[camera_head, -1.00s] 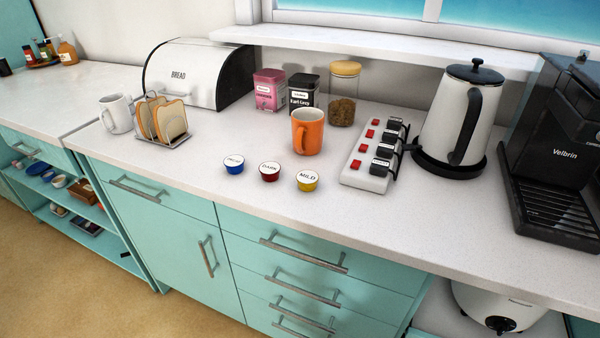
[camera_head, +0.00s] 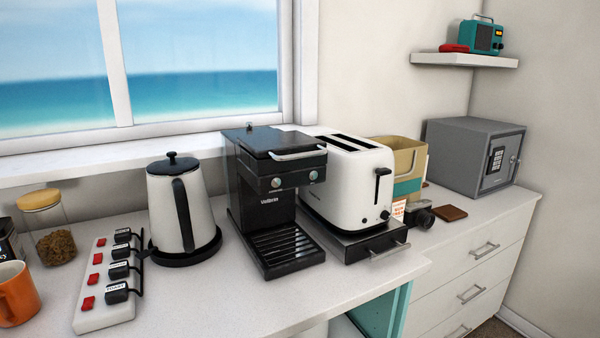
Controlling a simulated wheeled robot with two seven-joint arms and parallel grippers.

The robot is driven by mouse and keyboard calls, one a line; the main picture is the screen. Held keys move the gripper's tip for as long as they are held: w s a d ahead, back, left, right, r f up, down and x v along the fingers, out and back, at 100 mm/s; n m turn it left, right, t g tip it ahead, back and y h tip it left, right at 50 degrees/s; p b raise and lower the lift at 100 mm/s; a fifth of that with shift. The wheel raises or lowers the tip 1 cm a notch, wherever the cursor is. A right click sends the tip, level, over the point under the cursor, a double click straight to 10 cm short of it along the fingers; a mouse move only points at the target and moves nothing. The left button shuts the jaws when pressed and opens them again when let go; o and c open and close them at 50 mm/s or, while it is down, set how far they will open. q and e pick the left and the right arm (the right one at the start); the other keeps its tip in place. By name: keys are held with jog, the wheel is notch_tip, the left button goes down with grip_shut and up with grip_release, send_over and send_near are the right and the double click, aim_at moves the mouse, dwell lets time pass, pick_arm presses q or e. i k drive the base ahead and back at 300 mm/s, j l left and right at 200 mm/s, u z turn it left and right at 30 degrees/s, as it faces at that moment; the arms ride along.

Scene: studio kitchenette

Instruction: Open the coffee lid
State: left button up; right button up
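The black coffee machine (camera_head: 270,195) stands on the counter between the kettle and the toaster. Its lid (camera_head: 285,140) is on top, with a silver bar handle (camera_head: 298,153) at the front edge, and it looks closed. Two round knobs are on its front, above a ribbed drip tray (camera_head: 287,248). Neither of my grippers is in view.
A white kettle (camera_head: 197,205) on its black base stands left of the machine, near a power strip (camera_head: 105,310) with several plugs. A white toaster (camera_head: 335,190) stands close on the right. An orange mug (camera_head: 14,292) is at the left edge. The counter in front is clear.

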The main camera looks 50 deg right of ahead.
aim_at(272, 145)
jog(key=z, duration=1.45)
